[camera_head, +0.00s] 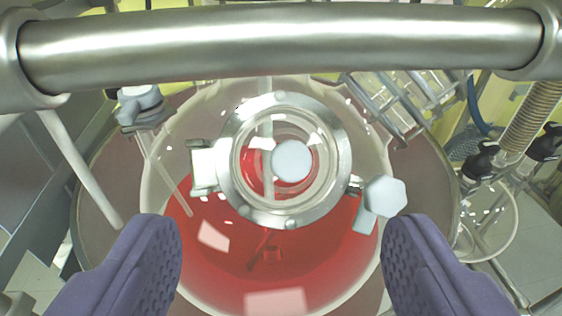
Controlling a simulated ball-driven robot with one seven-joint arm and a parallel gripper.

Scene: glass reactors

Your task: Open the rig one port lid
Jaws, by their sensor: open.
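The port lid (292,160) is a round glass cover with a pale knob at its centre, seen from above in the middle of the camera_head view. A metal clamp ring (242,199) surrounds it, with a hinge-like bracket (203,167) on its left and a pale hexagonal knob (385,197) on its right. The lid appears seated on the glass reactor vessel (165,190), which holds red liquid. My gripper (283,245) shows as two purple textured fingers, open and empty, one on each side of the vessel's near part. Neither finger visibly touches the lid or the knob.
A thick steel bar (280,42) crosses the top of the view. A grey fitting (140,106) with a glass tube stands left of the lid. Metal racks (400,100), a ribbed hose (532,115), black-knobbed valves (481,160) and a small glass vessel (490,225) crowd the right.

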